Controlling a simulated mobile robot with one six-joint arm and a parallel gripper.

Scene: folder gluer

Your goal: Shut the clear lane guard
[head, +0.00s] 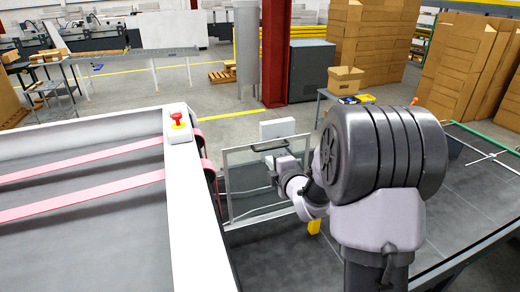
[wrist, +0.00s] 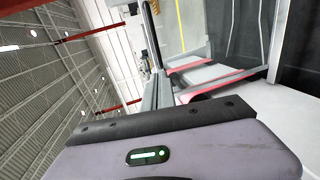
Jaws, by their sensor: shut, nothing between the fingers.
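The clear lane guard (head: 243,180) is an upright see-through panel in a thin grey frame. In the head view it stands out to the right from the white side rail, at an angle to it, so it looks open. A dark handle (head: 268,146) sits at its top edge. My gripper (head: 277,164) is shut and empty, close to the panel just below the handle. I cannot tell whether it touches the panel. My arm hides part of the guard's right side. The wrist view does not show the fingertips clearly.
The white side rail (head: 192,210) borders the lane with pink belts (head: 90,168), which also show in the wrist view (wrist: 222,84). A red stop button (head: 177,118) sits on the rail. A dark table (head: 455,200) lies to the right. A cardboard box (head: 346,80) stands behind.

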